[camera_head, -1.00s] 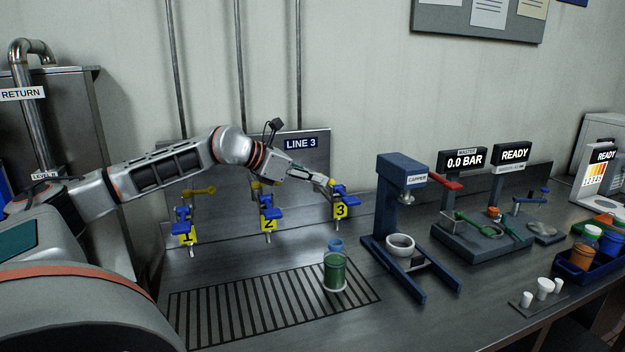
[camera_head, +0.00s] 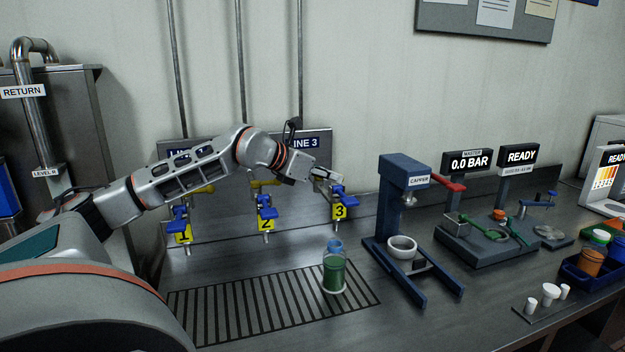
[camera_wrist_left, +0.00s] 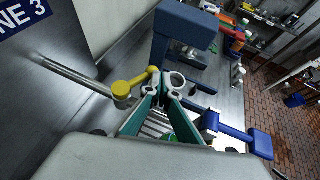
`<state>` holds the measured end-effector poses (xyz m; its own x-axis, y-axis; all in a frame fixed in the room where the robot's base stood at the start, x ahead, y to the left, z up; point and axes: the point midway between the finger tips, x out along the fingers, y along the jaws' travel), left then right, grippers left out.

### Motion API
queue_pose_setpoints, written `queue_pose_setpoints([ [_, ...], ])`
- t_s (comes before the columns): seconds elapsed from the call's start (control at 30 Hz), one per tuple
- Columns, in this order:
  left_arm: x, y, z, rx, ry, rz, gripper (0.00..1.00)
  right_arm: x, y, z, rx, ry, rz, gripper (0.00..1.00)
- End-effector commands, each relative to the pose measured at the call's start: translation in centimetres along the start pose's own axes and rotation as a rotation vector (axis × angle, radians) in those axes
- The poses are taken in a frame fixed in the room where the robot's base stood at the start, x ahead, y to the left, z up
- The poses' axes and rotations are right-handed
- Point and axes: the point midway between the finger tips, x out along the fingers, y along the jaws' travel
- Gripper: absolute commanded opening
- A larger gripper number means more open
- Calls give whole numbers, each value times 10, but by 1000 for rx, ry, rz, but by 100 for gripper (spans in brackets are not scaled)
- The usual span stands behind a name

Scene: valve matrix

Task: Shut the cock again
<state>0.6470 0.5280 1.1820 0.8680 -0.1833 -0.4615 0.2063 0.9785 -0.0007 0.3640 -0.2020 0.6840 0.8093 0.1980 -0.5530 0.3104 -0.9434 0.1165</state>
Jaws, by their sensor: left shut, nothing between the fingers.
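Three cocks with blue handles and yellow numbered tags hang along the back panel. Cock 3's blue handle (camera_head: 346,199) is beside my left gripper (camera_head: 334,177), with its yellow tag (camera_head: 340,212) below. My left gripper is shut and empty, just above and behind that handle. In the left wrist view, the teal fingers of my gripper (camera_wrist_left: 165,84) meet at the tips; the blue handle (camera_wrist_left: 236,136) lies to their right and a yellow lever (camera_wrist_left: 128,87) to their left. Whether the fingers touch either is unclear. My right gripper is out of view.
A jar of green liquid (camera_head: 334,274) stands on the grating (camera_head: 235,313) below cock 3. Cock 2 (camera_head: 266,215) and cock 1 (camera_head: 181,224) are to the left. A blue capper stand (camera_head: 394,172) is close on the right.

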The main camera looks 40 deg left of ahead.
Motion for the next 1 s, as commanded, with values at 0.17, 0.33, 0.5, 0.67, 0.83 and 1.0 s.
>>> queue_pose_setpoints([
  [0.17, 4, 1, 3, 0, -1, -1, 0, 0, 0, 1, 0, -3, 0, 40],
  [0.33, 6, 2, 3, 1, 0, 0, 0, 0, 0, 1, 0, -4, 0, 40],
  [0.5, 6, 3, 3, 1, 0, 0, 0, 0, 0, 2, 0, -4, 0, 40],
  [0.67, 4, 6, 1, 0, 0, 1, 0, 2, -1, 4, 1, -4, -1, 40],
  [0.83, 2, 13, -1, 0, 0, 1, 0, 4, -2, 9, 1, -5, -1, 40],
  [1.0, -1, 16, -1, 1, 0, 0, 0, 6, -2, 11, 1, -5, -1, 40],
])
